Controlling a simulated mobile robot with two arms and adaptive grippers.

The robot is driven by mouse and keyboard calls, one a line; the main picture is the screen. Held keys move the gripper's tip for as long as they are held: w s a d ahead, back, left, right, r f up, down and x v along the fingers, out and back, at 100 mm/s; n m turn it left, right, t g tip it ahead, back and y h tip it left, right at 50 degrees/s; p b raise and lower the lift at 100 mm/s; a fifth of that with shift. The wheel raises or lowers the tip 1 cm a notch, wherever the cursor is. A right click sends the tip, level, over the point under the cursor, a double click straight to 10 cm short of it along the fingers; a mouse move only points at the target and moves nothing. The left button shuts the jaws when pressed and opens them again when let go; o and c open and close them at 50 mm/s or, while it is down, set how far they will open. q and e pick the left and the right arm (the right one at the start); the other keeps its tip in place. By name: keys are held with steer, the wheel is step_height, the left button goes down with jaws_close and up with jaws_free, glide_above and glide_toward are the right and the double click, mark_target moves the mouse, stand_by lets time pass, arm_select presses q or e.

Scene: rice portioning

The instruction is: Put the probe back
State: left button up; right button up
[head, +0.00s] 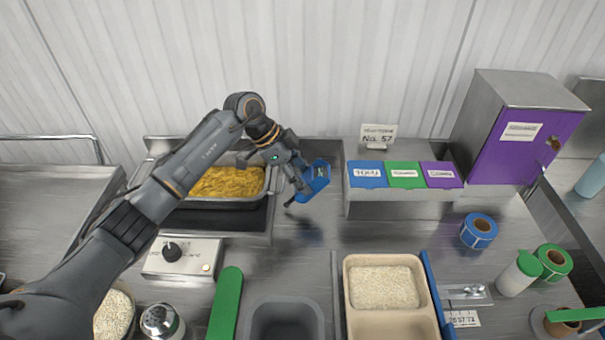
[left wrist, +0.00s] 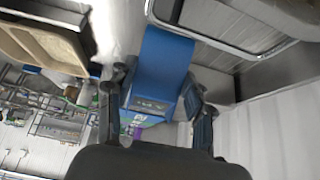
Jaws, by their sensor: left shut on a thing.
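The probe (head: 318,177) appears to be the blue device with a small display. My left gripper (head: 300,187) is shut on it and holds it above the steel counter, to the right of the pan of yellow food (head: 228,182). In the left wrist view the blue body (left wrist: 165,60) sits between the two fingers of my left gripper (left wrist: 158,112), with its display toward the camera. I cannot make out a probe tip. My right gripper is not in view.
A steel box with blue, green and purple labelled lids (head: 404,174) stands right of the probe. A purple-doored cabinet (head: 525,140) is at back right. In front are a control box with a knob (head: 180,258), a dark bin (head: 285,320) and a beige rice tray (head: 348,300).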

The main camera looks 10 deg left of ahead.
arm_select(q)
steer(key=shift+f, duration=0.4)
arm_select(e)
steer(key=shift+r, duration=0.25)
arm_select(q)
steer(key=shift+f, duration=0.15)
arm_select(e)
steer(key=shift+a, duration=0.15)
arm_select(q)
steer(key=o, duration=1)
steer(key=shift+o, duration=0.8)
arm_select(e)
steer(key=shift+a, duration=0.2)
arm_select(q)
steer(key=shift+r, duration=0.2)
steer(key=b+v, duration=0.2)
steer(key=v, duration=1)
steer(key=shift+b, duration=0.35)
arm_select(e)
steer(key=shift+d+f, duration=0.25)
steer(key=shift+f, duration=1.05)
